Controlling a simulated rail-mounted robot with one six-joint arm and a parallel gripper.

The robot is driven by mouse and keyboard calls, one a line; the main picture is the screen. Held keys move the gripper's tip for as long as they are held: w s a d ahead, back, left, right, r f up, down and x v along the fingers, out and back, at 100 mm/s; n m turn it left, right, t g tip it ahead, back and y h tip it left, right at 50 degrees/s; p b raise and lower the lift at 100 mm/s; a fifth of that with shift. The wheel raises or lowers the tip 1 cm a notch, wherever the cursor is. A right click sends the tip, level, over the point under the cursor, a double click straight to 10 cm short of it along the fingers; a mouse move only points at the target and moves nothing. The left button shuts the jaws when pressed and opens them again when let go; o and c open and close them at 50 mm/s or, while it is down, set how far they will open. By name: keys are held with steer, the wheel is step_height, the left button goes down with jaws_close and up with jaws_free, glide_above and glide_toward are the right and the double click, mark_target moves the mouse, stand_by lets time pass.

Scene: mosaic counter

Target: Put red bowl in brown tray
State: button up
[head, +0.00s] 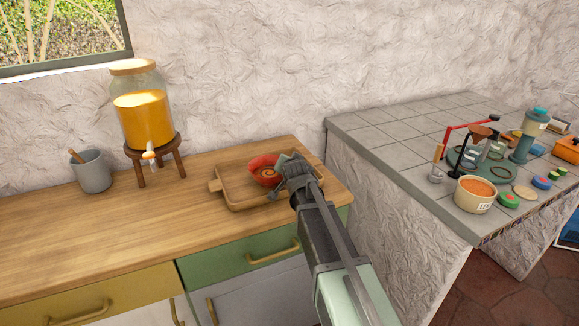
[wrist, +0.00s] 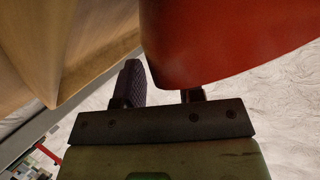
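The red bowl (head: 262,168) sits over the brown tray (head: 232,204), inside its outline in the head view. It looks upright, and whether its base touches the tray floor cannot be told. My gripper (head: 279,178) is at the bowl's right side, with its fingers spread apart. In the wrist view the bowl (wrist: 225,38) fills the upper right. My gripper (wrist: 160,90) shows one finger just left of the bowl; the other is mostly hidden behind it. Contact between fingers and bowl is unclear.
The tray rests on the wooden counter (head: 90,235) near its right end. A juice dispenser (head: 143,115) on a stool and a grey mug (head: 91,171) stand left. A tiled counter (head: 380,135) with several small items is right.

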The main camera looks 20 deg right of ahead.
steer(key=shift+r, duration=0.2)
steer(key=p+v, duration=0.6)
steer(key=v, duration=0.6)
steer(key=s+a+f+n+g+y, duration=0.1)
steer(key=s+a+f+n+g, duration=0.1)
steer(key=s+f+n+g, duration=0.65)
steer(key=s+a+f+m+g+y, duration=0.1)
steer(key=s+g, duration=0.4)
steer(key=s, duration=0.8)
steer(key=shift+t, duration=0.25)
step_height(320, 180, up, 5)
steer(key=p, duration=0.5)
steer(key=shift+a+r, duration=0.15)
